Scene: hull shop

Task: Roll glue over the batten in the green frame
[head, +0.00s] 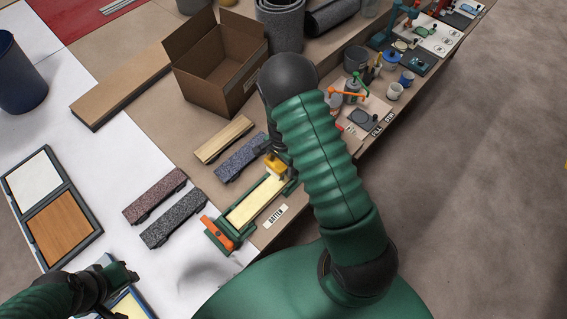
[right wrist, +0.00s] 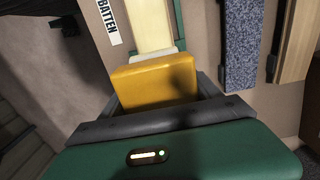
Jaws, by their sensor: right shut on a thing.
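The green frame (head: 222,236) lies near the table's edge beside a "BATTEN" label, with an orange lever at its near end. The pale yellow batten (head: 251,204) lies in it and also shows in the right wrist view (right wrist: 150,22). My right gripper (right wrist: 158,98) is shut on a yellow glue roller (right wrist: 152,84). A pale strip shows at the roller's front, over the batten's far end; whether it touches is unclear. In the head view the yellow roller (head: 276,166) is partly hidden by my right arm. My left gripper (head: 124,274) is at lower left; its jaws are unclear.
Speckled strips (head: 172,219) and a wooden strip (head: 223,139) lie left of the frame. An open cardboard box (head: 212,85) stands behind. A tray with white and brown panels (head: 62,230) lies at left. Cups and tools crowd the table's right side.

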